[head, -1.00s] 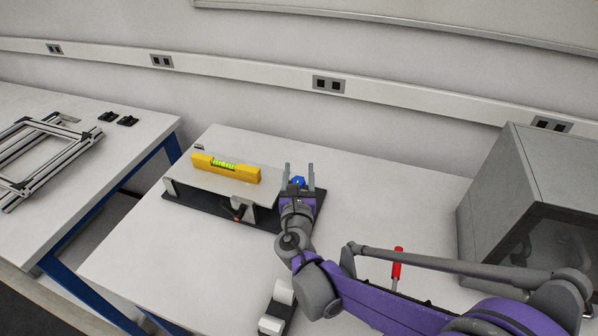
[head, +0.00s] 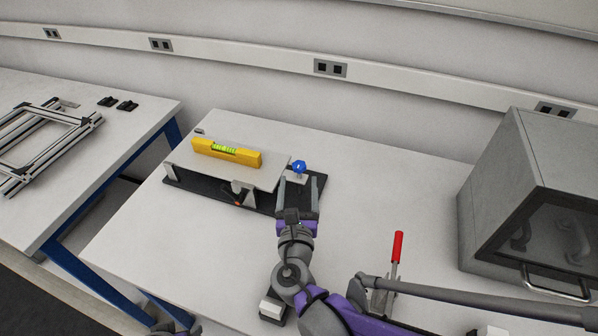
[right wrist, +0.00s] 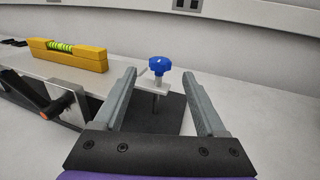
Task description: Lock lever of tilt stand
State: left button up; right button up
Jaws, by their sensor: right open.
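The tilt stand has a black base (head: 263,208) and a grey top plate (head: 225,170) with a yellow spirit level (head: 228,153) lying on it. A blue knob (head: 299,167) stands at the plate's right end; it also shows in the right wrist view (right wrist: 159,64). A black lever with an orange tip (head: 237,202) sits at the stand's front; its orange part shows at the left of the right wrist view (right wrist: 43,115). My right gripper (head: 298,182) is open and empty, its fingertips just short of the knob.
A red-handled clamp (head: 397,248) stands on the table (head: 370,190) to the right of my right arm. A grey cabinet (head: 500,200) is at the far right. Another table at left carries an aluminium frame (head: 45,140).

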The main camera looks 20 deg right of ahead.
aim_at(232, 192)
jog(key=k+l, duration=0.15)
jog(key=k, duration=0.35)
jog(key=k+l, duration=0.15)
jog(key=k, duration=0.35)
jog(key=k+l, duration=0.15)
jog(key=k, duration=0.3)
